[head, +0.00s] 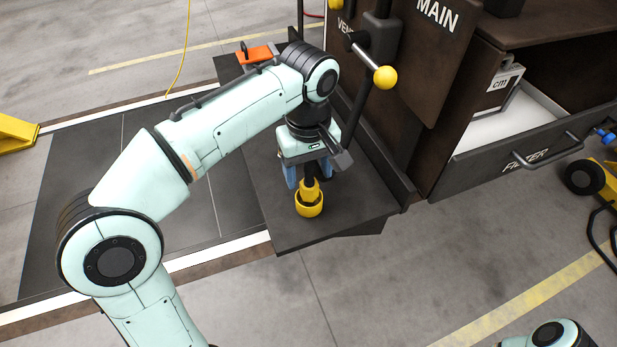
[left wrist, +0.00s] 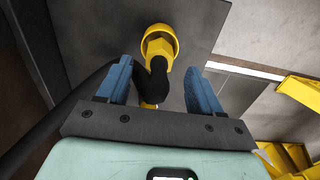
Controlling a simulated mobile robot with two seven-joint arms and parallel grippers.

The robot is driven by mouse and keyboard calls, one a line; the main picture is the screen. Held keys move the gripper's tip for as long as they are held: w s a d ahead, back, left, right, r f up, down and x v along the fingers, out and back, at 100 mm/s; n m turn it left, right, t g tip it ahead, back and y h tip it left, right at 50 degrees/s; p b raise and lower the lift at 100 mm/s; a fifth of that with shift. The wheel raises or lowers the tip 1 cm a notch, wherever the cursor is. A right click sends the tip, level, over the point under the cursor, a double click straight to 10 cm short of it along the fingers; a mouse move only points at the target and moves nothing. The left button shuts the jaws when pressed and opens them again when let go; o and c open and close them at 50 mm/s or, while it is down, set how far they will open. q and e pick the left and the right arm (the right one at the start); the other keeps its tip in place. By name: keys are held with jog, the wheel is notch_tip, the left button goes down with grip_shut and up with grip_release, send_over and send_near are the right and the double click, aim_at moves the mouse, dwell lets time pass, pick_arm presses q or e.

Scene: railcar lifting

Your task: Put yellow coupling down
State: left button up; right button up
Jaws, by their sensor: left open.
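The yellow coupling (head: 309,205) stands on a dark shelf (head: 340,215) beside the brown cabinet, near the shelf's front edge. It also shows in the left wrist view (left wrist: 161,40), with a black part running back from it between my fingers. My left gripper (head: 305,178) is just above and behind the coupling, pointing down. In the left wrist view its two blue fingers (left wrist: 160,82) are spread apart, with gaps on both sides of the coupling's black part. My right gripper is out of view.
The brown cabinet (head: 440,75) has a lever with a yellow ball (head: 385,77) close to my left wrist. An open drawer (head: 520,150) juts out at right. An orange object (head: 257,54) lies at the shelf's far end. Floor in front is clear.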

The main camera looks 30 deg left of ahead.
pick_arm(q)
notch_tip(320, 180, up, 7)
jog(key=shift+r+p, duration=0.2)
jog(key=shift+p, duration=0.7)
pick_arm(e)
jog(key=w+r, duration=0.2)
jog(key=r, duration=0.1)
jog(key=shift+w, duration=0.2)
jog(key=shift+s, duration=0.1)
